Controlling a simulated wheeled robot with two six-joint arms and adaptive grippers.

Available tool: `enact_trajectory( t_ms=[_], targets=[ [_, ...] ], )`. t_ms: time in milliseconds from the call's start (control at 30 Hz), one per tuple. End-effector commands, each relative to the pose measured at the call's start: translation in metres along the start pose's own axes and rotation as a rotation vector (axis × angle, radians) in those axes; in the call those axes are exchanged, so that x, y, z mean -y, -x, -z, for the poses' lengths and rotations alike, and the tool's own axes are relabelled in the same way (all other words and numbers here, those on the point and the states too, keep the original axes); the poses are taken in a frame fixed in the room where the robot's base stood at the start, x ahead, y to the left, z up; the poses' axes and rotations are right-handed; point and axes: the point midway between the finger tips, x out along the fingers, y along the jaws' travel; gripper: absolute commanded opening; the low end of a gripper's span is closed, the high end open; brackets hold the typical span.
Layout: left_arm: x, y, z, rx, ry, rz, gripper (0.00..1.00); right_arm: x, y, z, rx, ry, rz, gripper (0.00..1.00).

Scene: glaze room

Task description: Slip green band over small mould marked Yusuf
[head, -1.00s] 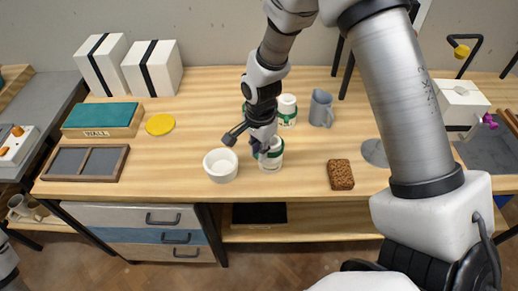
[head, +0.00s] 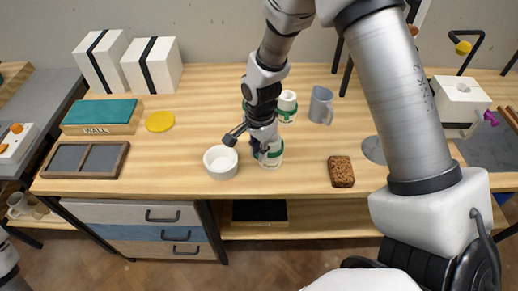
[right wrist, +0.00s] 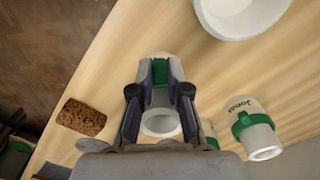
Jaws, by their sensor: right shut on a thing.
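My right gripper (head: 262,146) points down at the front middle of the table, shut on a green band (right wrist: 168,75). The band is at a small white mould (head: 270,161), whose open top (right wrist: 160,123) shows between my fingers in the right wrist view. The band looks to be around the mould, but the fingers hide how far down it sits. The mould looks upright; no name on it is readable. A white mould marked Jonas (right wrist: 245,112) has its own green band. Another banded white mould (head: 287,104) stands behind my gripper.
A white bowl (head: 221,162) stands close left of the held mould. A brown sponge-like block (head: 341,171) lies to the right, a grey mug (head: 321,105) behind. A yellow disc (head: 160,121) and a teal-topped box (head: 103,117) are at left. The table between sponge and mould is clear.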

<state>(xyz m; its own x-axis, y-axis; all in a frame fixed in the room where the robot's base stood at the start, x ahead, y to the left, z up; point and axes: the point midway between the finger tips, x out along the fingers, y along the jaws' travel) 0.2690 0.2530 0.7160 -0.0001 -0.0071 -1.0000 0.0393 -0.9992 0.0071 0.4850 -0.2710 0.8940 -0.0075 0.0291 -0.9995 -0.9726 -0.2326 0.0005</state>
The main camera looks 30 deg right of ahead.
Motion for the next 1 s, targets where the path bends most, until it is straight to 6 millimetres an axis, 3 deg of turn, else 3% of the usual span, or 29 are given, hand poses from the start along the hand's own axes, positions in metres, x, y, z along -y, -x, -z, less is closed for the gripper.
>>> enact_trajectory(
  t_ms=[733, 767, 833, 1000],
  targets=[
    [0.0000, -0.0010, 0.0000, 0.000, 0.000, 0.000, 0.40, -0.0001, -0.0088, 0.0002, 0.000, 0.000, 0.000, 0.00],
    [0.0000, -0.0010, 0.0000, 0.000, 0.000, 0.000, 0.40, -0.0001, -0.0088, 0.0002, 0.000, 0.000, 0.000, 0.19],
    [0.0000, -0.0010, 0.0000, 0.000, 0.000, 0.000, 0.40, -0.0001, -0.0088, 0.0002, 0.000, 0.000, 0.000, 0.44],
    [0.0000, -0.0010, 0.0000, 0.000, 0.000, 0.000, 0.40, -0.0001, -0.0088, 0.0002, 0.000, 0.000, 0.000, 0.45]
  ],
)
